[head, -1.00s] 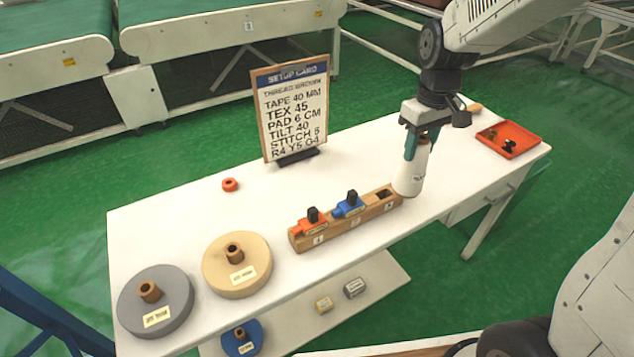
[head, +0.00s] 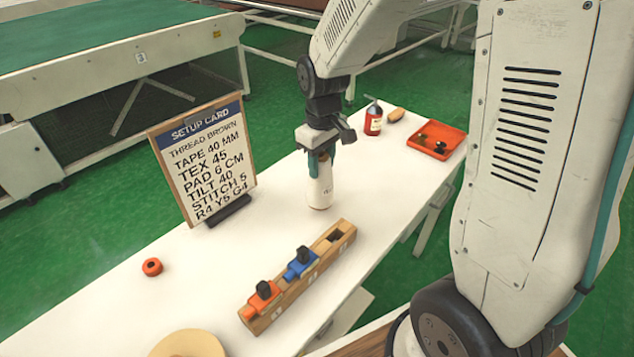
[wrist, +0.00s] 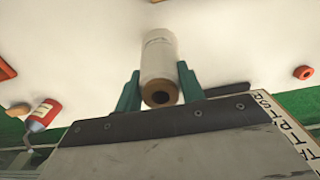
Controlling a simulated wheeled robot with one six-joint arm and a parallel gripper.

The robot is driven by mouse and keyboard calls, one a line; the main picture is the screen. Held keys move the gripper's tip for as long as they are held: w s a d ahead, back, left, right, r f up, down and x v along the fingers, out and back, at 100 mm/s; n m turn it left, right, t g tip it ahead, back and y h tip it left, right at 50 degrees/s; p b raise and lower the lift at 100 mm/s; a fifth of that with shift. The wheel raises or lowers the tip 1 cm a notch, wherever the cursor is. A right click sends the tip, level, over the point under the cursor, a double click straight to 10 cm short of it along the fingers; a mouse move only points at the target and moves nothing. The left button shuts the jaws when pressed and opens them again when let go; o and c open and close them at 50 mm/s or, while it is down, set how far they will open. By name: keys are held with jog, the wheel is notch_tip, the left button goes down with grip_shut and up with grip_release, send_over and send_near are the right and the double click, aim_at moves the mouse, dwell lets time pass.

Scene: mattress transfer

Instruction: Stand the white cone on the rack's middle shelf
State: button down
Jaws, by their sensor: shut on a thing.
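The white cone (head: 320,187) is upright at the table's middle, under my gripper (head: 321,160). In the wrist view the white cone (wrist: 160,62) lies between the two green fingers of my gripper (wrist: 160,92), its brown hollow core end facing the camera. The fingers are shut on it near its top. Whether its base touches the table I cannot tell. The rack's shelves cannot be made out in the current views.
A wooden block (head: 334,240) with an orange and a blue tool stands in front of the cone. A setup card (head: 208,160) stands at left. A red bottle (head: 373,119) and an orange tray (head: 440,138) are at the far end. An orange ring (head: 152,267) lies at left.

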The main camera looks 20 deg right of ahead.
jog(key=shift+a+f, duration=0.15)
jog(key=shift+f, duration=2.35)
jog(key=c, duration=0.9)
grip_release()
jog(key=shift+o, duration=0.2)
